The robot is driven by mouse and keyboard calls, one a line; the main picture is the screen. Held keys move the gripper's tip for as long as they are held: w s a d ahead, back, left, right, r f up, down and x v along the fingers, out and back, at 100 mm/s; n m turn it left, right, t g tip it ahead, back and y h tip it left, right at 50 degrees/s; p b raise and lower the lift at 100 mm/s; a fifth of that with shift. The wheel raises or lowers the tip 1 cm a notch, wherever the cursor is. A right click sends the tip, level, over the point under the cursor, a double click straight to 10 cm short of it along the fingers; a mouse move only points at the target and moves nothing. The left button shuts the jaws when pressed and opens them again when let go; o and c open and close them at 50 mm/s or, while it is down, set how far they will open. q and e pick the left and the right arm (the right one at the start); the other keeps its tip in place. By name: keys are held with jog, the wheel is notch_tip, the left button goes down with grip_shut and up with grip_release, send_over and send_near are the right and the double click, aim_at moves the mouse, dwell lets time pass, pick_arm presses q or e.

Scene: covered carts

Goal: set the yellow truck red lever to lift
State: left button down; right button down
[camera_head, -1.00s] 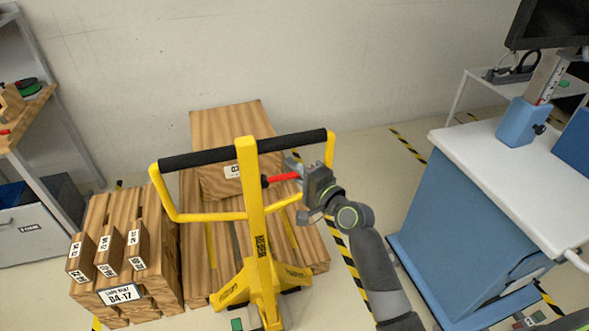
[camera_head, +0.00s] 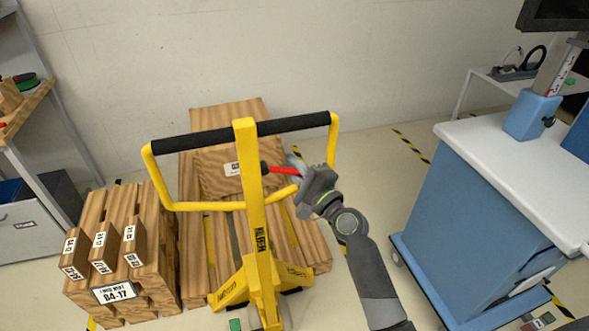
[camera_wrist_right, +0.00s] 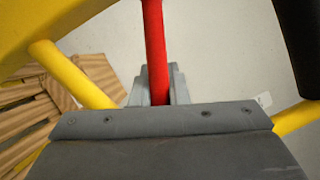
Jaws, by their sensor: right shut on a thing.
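The yellow truck (camera_head: 258,240) stands in the middle, its upright mast topped by a crossbar with black grips (camera_head: 290,124). The red lever (camera_head: 284,170) sticks out to the right from the mast, below the crossbar, and tilts slightly down toward its outer end. My right gripper (camera_head: 302,175) is at the lever's outer end, inside the yellow handle loop, shut on it. In the right wrist view the red lever (camera_wrist_right: 155,50) runs down between the grey fingers (camera_wrist_right: 153,90). The lever's tip is hidden by the gripper. My left gripper is not in view.
A wooden pallet with a box (camera_head: 222,172) lies behind the truck. A stacked pallet with small labelled blocks (camera_head: 116,285) stands at the left. A blue cart with a white top (camera_head: 480,200) stands right of my arm. Bare floor lies between.

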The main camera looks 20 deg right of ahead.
jog(key=shift+f, duration=0.15)
jog(key=c, duration=1.4)
grip_release()
